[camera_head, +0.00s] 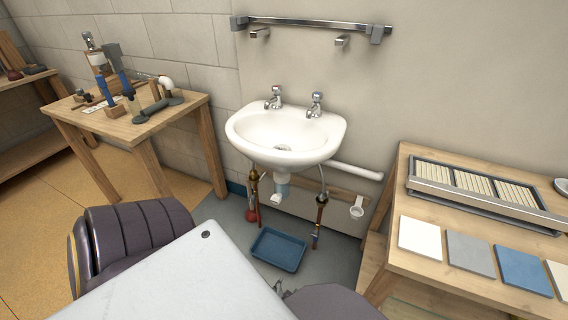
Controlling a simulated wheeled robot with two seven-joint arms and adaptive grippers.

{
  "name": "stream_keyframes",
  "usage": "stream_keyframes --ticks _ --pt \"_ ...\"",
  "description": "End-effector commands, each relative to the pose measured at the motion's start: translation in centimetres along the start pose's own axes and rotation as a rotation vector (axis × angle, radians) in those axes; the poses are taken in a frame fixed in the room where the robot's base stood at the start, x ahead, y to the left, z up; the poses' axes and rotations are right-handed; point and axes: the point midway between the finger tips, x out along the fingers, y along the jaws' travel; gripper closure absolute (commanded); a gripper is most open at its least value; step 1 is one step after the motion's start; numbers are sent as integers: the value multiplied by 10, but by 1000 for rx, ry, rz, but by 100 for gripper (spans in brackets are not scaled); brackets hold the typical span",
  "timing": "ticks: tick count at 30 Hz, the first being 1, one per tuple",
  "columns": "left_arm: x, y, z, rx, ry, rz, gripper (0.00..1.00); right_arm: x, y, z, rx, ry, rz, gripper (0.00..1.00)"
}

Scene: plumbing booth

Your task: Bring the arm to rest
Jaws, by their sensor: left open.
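My left arm's dark padded link (135,235) stands at the lower left, beside a pale flat part of my own body that fills the bottom middle. Only a small grey piece of my left gripper (282,290) shows past the edge of that pale part, below the blue tray. The gripper is open, and I see nothing held in it. Most of it is hidden. My right gripper is not in view.
A white basin (287,135) with two taps hangs on the wall. A blue tray (278,250) lies on the floor below it. A wooden tool bench (140,128) stands left. A wooden table (405,178) with tile samples stands right. Floor between is mostly clear.

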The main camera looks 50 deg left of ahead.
Motion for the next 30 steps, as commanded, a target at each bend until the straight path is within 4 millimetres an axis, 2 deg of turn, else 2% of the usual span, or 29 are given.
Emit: stream_keyframes --ticks 20,26,30 --pt "0 0 0 7 -1 1 42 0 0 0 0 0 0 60" --pt "0 0 1 79 -2 -2 42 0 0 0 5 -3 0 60" --pt "0 -7 3 189 -17 -30 42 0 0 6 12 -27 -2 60"
